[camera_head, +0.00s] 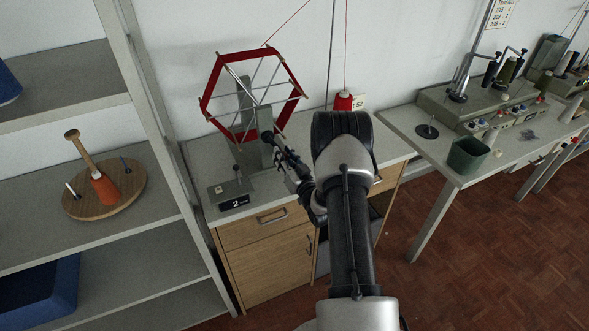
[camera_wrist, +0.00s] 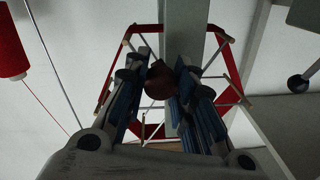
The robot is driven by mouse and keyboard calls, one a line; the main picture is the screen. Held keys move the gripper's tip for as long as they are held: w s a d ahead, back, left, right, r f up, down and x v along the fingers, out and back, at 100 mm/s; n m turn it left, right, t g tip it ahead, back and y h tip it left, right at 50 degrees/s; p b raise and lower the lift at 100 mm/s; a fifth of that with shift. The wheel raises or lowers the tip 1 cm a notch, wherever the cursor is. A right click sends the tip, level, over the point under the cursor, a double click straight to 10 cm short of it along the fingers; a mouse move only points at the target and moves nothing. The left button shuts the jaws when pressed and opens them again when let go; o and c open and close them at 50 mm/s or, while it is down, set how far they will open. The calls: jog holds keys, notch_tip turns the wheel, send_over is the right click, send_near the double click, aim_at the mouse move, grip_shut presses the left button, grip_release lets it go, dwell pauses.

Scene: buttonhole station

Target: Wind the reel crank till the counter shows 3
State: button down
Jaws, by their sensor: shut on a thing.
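The reel (camera_head: 212,82) is a hexagonal frame wound with red thread, standing upright on a grey post at the back of the cabinet top. The counter (camera_head: 235,203) at the cabinet's front left shows 2. My gripper (camera_head: 276,146) is at the front of the reel post. In the wrist view my gripper (camera_wrist: 160,84) is shut on the crank's dark reddish-brown knob (camera_wrist: 158,82), with blue-padded fingers on either side of it. The reel (camera_wrist: 233,68) shows behind the fingers. The rest of the crank is mostly hidden by my gripper.
A red thread cone (camera_head: 343,101) stands at the cabinet's back right, its thread running upward. A shelf unit at left holds a wooden disc (camera_head: 133,189) with an orange spool. A grey table (camera_head: 398,117) with machines and a green bin (camera_head: 466,157) stands at right.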

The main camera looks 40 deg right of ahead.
jog(key=shift+w+a+f+m+b, duration=0.1)
jog(key=shift+a+f+m+b, duration=0.5)
jog(key=shift+m, duration=0.4)
jog(key=a+m+b, duration=0.1)
jog(key=m, duration=0.1)
jog(key=a+m+b, duration=0.1)
jog(key=shift+w+f+m, duration=0.1)
jog(key=shift+w+m, duration=0.2)
jog(key=shift+m, duration=0.1)
jog(key=shift+w+a+m+b, duration=0.1)
jog(key=shift+a+m+b, duration=0.35)
jog(key=shift+m, duration=0.45)
jog(key=m, duration=0.1)
jog(key=a+m, duration=0.1)
jog(key=a+m+b, duration=0.1)
jog(key=shift+w+a+r+m+h, duration=0.15)
jog(key=shift+w+r+m+h, duration=0.1)
jog(key=shift+r+m+h, duration=0.15)
jog(key=shift+w+a+r+m+b, duration=0.1)
jog(key=shift+a+r+m+b, duration=0.25)
jog(key=shift+m, duration=0.65)
jog(key=shift+w+a+r+m+b, duration=0.15)
jog(key=shift+a+r+m, duration=0.3)
jog(key=shift+m, duration=0.55)
jog(key=shift+w+a+r+m+b, duration=0.1)
jog(key=shift+a+r+m+b, duration=0.3)
jog(key=shift+m, duration=0.6)
